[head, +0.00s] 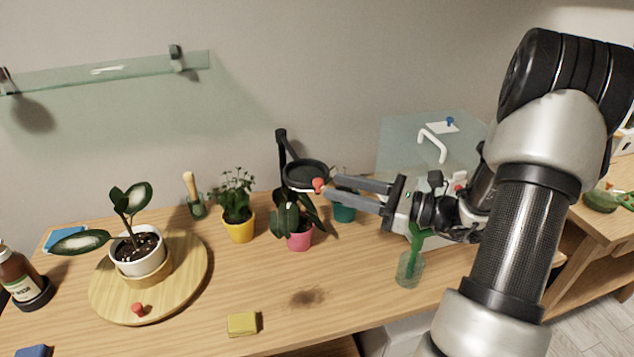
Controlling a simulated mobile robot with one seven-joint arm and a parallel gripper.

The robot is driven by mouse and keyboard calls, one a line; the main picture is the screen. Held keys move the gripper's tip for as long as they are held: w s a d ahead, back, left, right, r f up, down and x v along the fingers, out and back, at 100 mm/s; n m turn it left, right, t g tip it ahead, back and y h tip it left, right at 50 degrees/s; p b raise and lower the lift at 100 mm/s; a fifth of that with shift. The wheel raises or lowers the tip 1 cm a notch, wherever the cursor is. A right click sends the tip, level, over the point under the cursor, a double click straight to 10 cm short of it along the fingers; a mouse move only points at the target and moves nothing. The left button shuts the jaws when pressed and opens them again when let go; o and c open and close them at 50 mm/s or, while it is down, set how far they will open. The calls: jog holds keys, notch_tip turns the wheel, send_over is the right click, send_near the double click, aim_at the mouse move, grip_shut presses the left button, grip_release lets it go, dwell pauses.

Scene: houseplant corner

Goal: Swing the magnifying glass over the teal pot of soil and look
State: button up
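The magnifying glass (305,189) is a black-rimmed round lens on a jointed black arm, with a red knob (319,186) on its rim. In the head view its ring sits above the plant in the pink pot, to the left of the teal pot. The teal pot (344,214) stands behind my gripper's fingers, which partly cover it; its soil is not clearly visible. My gripper (329,185) reaches in from the right, its fingertips beside the red knob. The fingers look parted, with a gap between them; I see no clear grip on the knob.
A pink pot (300,240) and a yellow pot (239,230) with plants stand to the left. A white pot (139,256) sits on a round wooden turntable (190,277). A yellow sponge (242,324) lies near the front edge.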

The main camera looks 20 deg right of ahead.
jog(key=v, duration=0.7)
jog(key=shift+s+d, duration=0.2)
jog(key=shift+d, duration=0.05)
